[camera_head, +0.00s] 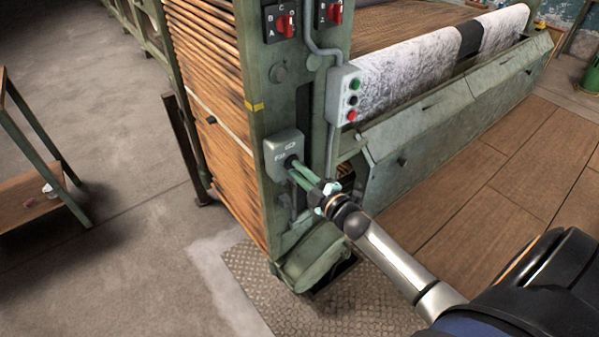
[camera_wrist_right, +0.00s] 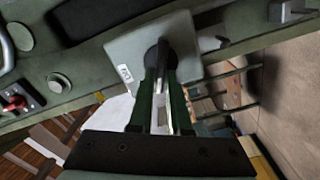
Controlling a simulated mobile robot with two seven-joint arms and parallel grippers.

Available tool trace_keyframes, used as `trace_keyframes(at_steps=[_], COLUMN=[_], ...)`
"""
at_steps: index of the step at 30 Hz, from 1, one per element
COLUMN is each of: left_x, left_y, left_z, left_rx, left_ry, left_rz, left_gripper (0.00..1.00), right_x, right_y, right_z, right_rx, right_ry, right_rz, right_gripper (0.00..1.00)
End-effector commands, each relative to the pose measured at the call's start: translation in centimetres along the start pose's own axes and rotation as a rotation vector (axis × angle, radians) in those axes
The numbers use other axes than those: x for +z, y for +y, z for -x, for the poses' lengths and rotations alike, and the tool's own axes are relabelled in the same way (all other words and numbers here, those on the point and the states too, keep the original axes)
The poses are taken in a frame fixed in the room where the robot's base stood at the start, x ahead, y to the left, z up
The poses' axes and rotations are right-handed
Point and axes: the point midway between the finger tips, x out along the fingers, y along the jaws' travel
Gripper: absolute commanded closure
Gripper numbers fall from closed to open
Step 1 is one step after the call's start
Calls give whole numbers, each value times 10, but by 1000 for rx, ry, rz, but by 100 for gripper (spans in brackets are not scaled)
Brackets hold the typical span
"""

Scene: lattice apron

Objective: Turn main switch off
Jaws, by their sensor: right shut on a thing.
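The main switch is a grey box (camera_head: 285,143) on the green end post of the machine, with a black knob (camera_head: 291,159) on its front. My right gripper (camera_head: 294,168) reaches it from the lower right, its green fingers shut on the knob. In the right wrist view the box (camera_wrist_right: 188,32) fills the top middle, and the dark knob (camera_wrist_right: 163,50) sits between the fingertips of the gripper (camera_wrist_right: 161,75). The fingers hide part of the knob, and I cannot read its setting. My left gripper is not in view.
A button box (camera_head: 343,95) with green, black and red buttons is above right of the switch. Two red rotary switches (camera_head: 284,25) (camera_head: 335,12) are higher on the post. A conduit runs beside the switch box. A low shelf (camera_head: 35,195) stands at left; the floor between is clear.

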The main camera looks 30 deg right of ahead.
Motion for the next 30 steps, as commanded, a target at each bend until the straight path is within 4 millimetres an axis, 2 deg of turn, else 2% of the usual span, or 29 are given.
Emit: trace_keyframes(at_steps=[6, 15, 30], left_x=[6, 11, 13], left_y=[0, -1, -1], left_z=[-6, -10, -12], left_rx=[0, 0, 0], left_ry=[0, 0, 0], left_rz=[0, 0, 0], left_gripper=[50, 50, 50], right_x=[1, 1, 1], right_y=[-4, -5, -5], right_z=[0, 0, 0], right_rx=[0, 0, -1], right_ry=[-1, 0, 0], right_rz=[189, 376, 470], right_gripper=[100, 100, 100])
